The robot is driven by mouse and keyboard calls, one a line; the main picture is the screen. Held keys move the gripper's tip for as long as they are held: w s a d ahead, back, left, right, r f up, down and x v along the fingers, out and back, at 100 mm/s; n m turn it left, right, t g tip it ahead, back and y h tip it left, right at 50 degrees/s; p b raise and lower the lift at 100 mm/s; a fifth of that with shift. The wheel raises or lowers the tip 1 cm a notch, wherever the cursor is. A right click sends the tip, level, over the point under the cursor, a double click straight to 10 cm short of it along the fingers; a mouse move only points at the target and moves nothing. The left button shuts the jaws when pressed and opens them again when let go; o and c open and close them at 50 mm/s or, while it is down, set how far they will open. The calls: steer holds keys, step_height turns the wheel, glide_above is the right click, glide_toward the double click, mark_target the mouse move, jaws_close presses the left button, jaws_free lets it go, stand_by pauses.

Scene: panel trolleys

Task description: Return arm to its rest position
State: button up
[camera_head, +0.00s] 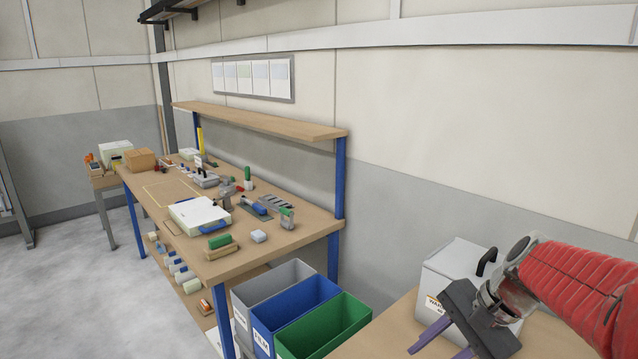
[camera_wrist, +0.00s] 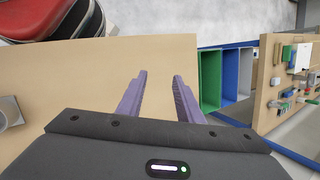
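My gripper (camera_head: 440,343) is at the lower right of the head view, at the end of my red-sleeved arm. Its two purple fingers are apart with nothing between them. In the wrist view the open fingers (camera_wrist: 160,98) point over a bare wooden tabletop (camera_wrist: 130,65). In the head view my gripper is in front of a white lidded box (camera_head: 452,262) with a black handle. I cannot tell whether the gripper touches the box or the table.
Grey, blue and green bins (camera_head: 325,328) stand left of the near table. Beyond them is a workbench (camera_head: 285,243) with tools and blocks, under a wooden shelf (camera_head: 262,120). A wall runs along the right. Grey floor at the left is clear.

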steer(key=s+a+r+n+t+h, duration=0.1)
steer(key=s+a+n+t+h, duration=0.2)
steer(key=s+n, duration=0.9)
steer(key=shift+a+h, duration=0.4)
steer(key=shift+h, duration=0.7)
